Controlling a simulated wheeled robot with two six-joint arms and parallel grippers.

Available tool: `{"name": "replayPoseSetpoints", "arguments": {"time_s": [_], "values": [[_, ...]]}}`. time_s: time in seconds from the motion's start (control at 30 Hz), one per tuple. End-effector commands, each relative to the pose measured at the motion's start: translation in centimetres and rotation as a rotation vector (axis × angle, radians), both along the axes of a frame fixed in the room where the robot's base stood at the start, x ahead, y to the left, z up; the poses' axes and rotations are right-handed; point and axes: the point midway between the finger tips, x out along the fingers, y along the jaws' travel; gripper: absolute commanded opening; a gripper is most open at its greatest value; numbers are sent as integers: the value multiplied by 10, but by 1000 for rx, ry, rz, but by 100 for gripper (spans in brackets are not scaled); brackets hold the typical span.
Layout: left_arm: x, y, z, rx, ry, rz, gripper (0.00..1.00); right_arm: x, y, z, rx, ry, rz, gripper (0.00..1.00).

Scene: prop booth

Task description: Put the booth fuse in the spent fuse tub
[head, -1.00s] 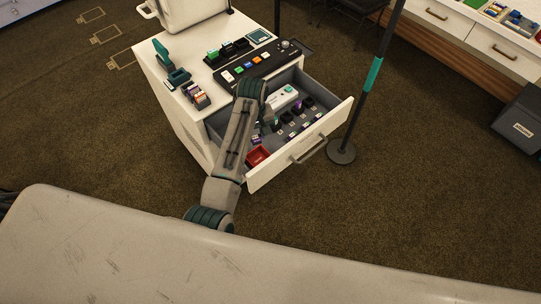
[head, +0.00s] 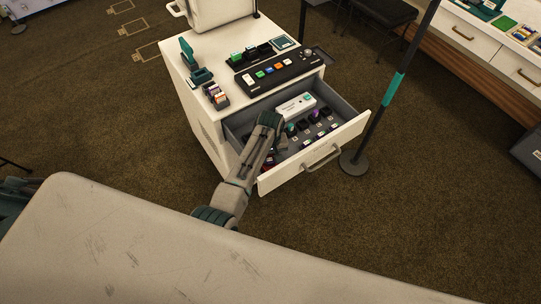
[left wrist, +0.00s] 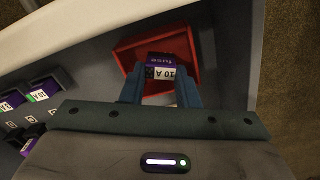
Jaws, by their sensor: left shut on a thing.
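My left gripper (left wrist: 160,92) is shut on the booth fuse (left wrist: 160,68), a small purple block with a white "10 A" label. In the left wrist view the fuse shows over the spent fuse tub (left wrist: 128,50), an open red box in the corner of the drawer. I cannot tell how far the fuse is above the tub floor. In the head view my left arm reaches into the open drawer (head: 330,150) and mostly hides the gripper, fuse and tub. My right gripper is not in view.
Fuse sockets (left wrist: 42,90) with purple fuses line the drawer beside the tub. A white unit (head: 296,104) sits at the drawer's back. The cabinet top holds a button panel (head: 275,72). A dark post (head: 385,100) stands right of the drawer.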

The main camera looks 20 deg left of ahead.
Motion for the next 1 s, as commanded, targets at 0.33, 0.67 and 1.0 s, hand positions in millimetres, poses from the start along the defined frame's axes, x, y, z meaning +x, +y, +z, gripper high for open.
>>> {"name": "replayPoseSetpoints", "arguments": {"time_s": [0.33,0.67,1.0], "values": [[0,0,-2,0,0,0,37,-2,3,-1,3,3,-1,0],[1,0,5,-1,-3,0,37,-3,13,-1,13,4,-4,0],[1,-1,70,-2,-6,0,37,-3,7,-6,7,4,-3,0]]}}
